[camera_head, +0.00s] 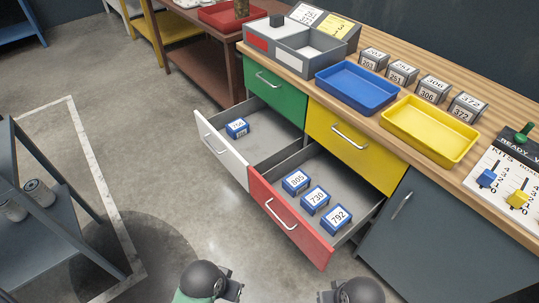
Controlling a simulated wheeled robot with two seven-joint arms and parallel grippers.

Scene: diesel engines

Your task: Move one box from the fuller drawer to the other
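The open red-fronted drawer (283,222) holds three blue boxes with white labels: 305 (296,181), 730 (315,199) and 792 (337,217), in a row. The open white-fronted drawer (216,150) to its left holds one blue box (237,128), whose label is too small to read surely. My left gripper (232,288) and my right gripper (326,296) are at the bottom edge, in front of the red drawer and apart from it. Both are partly hidden by my own arm parts, and their fingers do not show clearly.
Shut green (275,97) and yellow (354,147) drawers sit above the open ones. The wooden worktop carries a blue tray (357,88), a yellow tray (430,130) and grey numbered boxes (433,90). A dark cabinet (440,240) stands right; a grey rack (60,235) stands left.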

